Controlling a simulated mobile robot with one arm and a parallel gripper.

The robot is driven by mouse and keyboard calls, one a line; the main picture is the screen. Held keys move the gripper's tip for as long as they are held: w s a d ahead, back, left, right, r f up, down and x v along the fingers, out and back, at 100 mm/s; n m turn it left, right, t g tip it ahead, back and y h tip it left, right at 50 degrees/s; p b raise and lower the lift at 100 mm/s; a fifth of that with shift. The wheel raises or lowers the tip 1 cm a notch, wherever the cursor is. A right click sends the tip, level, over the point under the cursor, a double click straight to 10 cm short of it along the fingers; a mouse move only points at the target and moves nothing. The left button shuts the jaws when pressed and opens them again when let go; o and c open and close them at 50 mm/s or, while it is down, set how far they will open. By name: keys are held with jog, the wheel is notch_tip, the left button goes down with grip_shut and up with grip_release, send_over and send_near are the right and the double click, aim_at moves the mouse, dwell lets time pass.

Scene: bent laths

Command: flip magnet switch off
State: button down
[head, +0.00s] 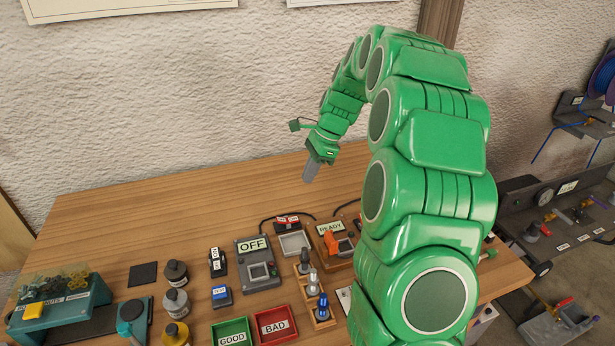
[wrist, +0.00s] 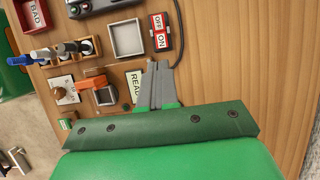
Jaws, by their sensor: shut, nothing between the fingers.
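A small red-and-black switch (wrist: 160,36) with OFF and ON labels lies on the wooden table in the wrist view. It also shows at the table's middle in the head view (head: 287,222), beside a black cable. I cannot tell which side of it is pressed. My gripper (head: 308,178) is shut and empty, above the table behind the switch in the head view. In the wrist view its grey fingertips (wrist: 158,66) point toward the switch's ON end, apart from it as far as I can tell. A grey box (head: 263,276) carries an OFF sign.
A READY box (head: 333,240) with an orange part sits right of a grey square tray (head: 294,246). A small rack (head: 314,296), green GOOD tray (head: 231,331) and red BAD tray (head: 278,324) stand nearer. Bottles (head: 176,302) stand left. The table's back left is clear.

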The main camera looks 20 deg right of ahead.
aim_at(282, 220)
jog(key=shift+a+r+y, duration=0.1)
jog(key=shift+a+y, duration=0.2)
jog(key=shift+a, duration=0.25)
jog(key=x, duration=1.4)
jog(key=shift+a, duration=0.15)
jog(key=shift+h, duration=0.4)
jog(key=shift+f, duration=0.2)
